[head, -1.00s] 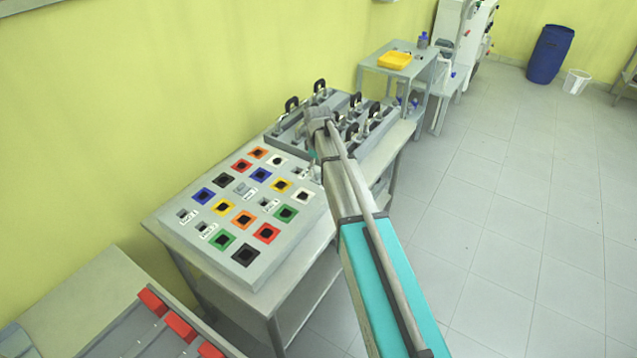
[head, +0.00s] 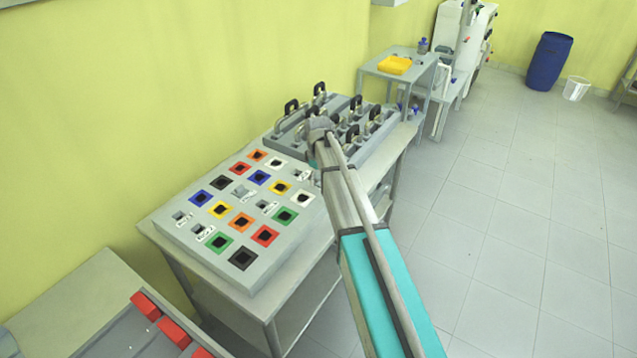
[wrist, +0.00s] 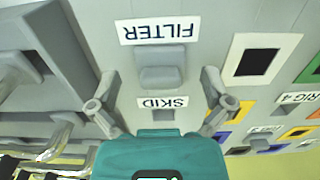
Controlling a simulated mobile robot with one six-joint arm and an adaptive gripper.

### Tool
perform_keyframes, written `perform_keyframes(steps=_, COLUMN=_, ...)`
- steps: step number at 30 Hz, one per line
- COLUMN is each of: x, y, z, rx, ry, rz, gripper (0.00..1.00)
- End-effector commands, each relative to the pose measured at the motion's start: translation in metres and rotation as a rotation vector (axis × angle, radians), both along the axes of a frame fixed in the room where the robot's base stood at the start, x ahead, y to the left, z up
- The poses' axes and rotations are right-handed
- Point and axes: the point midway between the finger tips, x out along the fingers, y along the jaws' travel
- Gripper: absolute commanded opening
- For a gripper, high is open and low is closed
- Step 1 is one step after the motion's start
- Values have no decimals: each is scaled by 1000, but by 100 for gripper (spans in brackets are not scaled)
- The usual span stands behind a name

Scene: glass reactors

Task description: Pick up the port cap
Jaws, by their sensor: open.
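A small grey block that looks like the port cap (wrist: 162,76) sits on the grey panel, between the upside-down FILTER and SKID labels in the wrist view. My gripper (wrist: 160,90) is open, one finger on each side of this block with a gap to both. I cannot tell how far the fingertips are above the panel. In the head view, my wrist and arm hide the block and the fingers at the panel's right edge.
The panel (head: 190,238) holds coloured square sockets and several labelled slots. A rack with black-handled clamps (head: 352,128) stands right behind it, close to my wrist. A side table carries a yellow tray (head: 394,66). Red blocks (head: 143,306) lie at lower left.

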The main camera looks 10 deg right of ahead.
Motion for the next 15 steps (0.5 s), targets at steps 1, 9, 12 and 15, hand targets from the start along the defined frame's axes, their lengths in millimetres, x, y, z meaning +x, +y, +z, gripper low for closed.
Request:
perform_keyframes(steps=1, x=0, y=0, z=0, rx=0, ry=0, rz=0, gripper=100)
perform_keyframes(steps=9, x=0, y=0, z=0, rx=0, ry=0, rz=0, gripper=72)
perform_keyframes(steps=12, x=0, y=0, z=0, rx=0, ry=0, rz=0, gripper=54)
perform_keyframes(steps=15, x=0, y=0, z=0, rx=0, ry=0, rz=0, gripper=35)
